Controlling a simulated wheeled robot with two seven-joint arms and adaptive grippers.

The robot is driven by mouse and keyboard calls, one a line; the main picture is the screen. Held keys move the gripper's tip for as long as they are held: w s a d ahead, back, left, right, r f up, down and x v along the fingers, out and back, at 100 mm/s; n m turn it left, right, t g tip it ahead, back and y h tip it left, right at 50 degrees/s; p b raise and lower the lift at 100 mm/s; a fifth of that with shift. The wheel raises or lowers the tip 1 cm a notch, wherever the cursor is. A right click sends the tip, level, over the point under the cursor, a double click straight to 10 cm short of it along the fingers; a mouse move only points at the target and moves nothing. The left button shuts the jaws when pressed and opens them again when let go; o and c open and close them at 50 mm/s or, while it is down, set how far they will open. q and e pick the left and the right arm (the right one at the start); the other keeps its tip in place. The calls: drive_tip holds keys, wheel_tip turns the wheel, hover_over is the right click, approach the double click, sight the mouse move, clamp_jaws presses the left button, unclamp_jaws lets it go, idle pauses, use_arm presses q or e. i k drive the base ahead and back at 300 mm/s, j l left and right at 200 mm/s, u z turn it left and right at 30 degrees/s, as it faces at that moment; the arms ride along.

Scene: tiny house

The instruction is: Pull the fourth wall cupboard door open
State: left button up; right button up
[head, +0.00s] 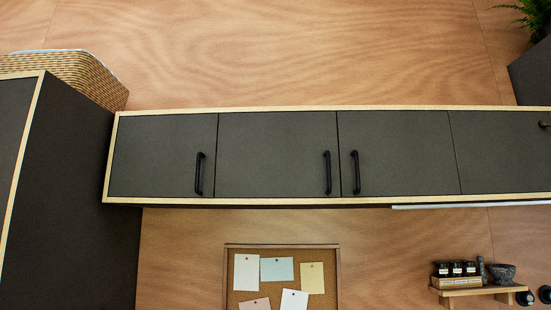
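The wall cupboard (330,201) is a long row of dark grey doors in a pale wood frame. The first door (155,155) has a black vertical handle (199,174) at its right side. The second door (270,155) has a handle (327,173) at its right side, and the third door (410,150) has one (355,173) at its left. The fourth door (500,155) is at the right, cut off by the picture edge. Part of a black handle (544,124) shows there. All visible doors look shut. Neither gripper is in view.
A tall dark cabinet (65,200) stands at the left with a woven basket (75,70) on top. A corkboard (282,280) hangs below the cupboard. A small shelf (475,291) holds jars and a mortar (502,273) at lower right. A plant (530,12) shows top right.

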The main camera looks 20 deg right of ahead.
sight(281, 154)
drive_tip(key=i+l+z, duration=0.2)
drive_tip(key=l, duration=0.2)
drive_tip(key=l+z, duration=0.2)
drive_tip(key=l, duration=0.2)
drive_tip(key=i+l+z, duration=0.2)
drive_tip(key=l, duration=0.15)
